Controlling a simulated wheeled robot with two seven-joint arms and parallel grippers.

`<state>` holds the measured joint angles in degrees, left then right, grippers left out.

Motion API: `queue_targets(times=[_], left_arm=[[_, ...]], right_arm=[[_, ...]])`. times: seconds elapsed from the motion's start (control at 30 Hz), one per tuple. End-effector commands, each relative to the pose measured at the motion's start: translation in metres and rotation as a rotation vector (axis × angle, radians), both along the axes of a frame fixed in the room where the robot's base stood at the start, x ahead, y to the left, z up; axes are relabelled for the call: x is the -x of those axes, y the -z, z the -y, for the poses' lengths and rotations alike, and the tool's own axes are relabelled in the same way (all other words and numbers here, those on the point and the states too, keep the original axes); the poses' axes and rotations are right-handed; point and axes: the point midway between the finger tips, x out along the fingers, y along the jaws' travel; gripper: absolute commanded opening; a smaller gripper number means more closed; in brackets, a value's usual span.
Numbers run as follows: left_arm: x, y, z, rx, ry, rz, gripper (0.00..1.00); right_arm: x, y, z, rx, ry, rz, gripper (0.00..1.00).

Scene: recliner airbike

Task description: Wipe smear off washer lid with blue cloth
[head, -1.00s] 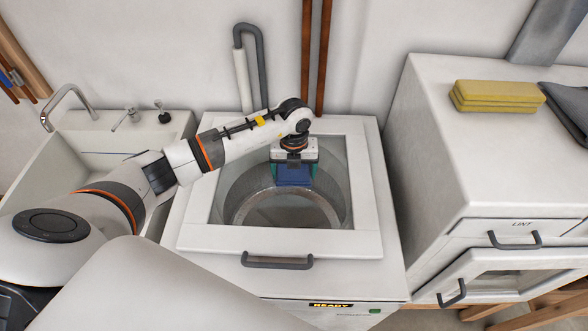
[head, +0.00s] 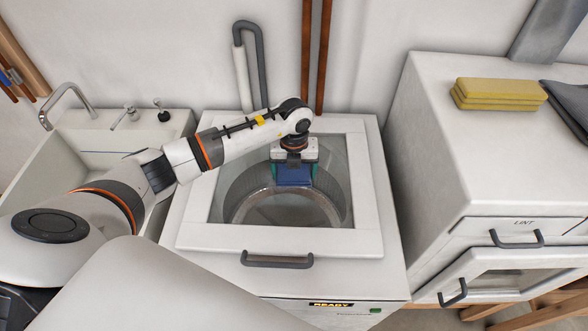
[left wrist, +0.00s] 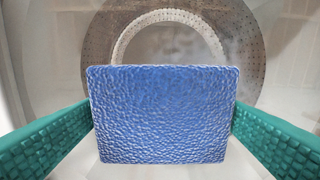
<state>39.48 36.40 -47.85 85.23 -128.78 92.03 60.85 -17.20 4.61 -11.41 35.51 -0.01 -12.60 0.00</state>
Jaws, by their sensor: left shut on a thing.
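The washer (head: 330,285) has a white-framed lid (head: 368,200) with a clear window, and the drum (head: 250,205) shows through it. My left gripper (head: 294,170) points down over the far part of the window. It is shut on the blue cloth (head: 294,176), a folded, textured block. In the left wrist view the cloth (left wrist: 162,115) sits between the two green fingers and hides what lies under it. A faint brownish patch (left wrist: 165,45) shows beyond the cloth; I cannot tell whether it is the smear or the drum floor. Contact between cloth and lid is unclear. My right gripper is out of view.
A lid handle (head: 277,260) is at the front. A sink (head: 75,150) with a tap stands left. A taller white machine (head: 430,150) on the right carries folded yellow cloths (head: 498,94) and a dark grey cloth (head: 572,105). Pipes (head: 316,60) run up the back wall.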

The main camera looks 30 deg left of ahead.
Motion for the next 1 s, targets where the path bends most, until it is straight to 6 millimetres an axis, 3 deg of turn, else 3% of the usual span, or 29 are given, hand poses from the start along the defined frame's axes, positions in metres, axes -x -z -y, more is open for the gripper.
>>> queue_targets(times=[0.47, 0.8, 1.0], left_arm=[[0.0, 0.0, 0.0, 0.0, 0.0, 0.0, 0.68], [0.015, 0.0, 0.008, 0.0, 0.001, -0.001, 0.68], [0.012, 0.003, 0.006, -0.001, -0.001, 0.0, 0.68]], right_arm=[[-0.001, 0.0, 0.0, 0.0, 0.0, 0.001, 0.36], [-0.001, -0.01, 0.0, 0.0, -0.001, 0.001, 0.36], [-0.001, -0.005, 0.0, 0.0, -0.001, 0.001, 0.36]])
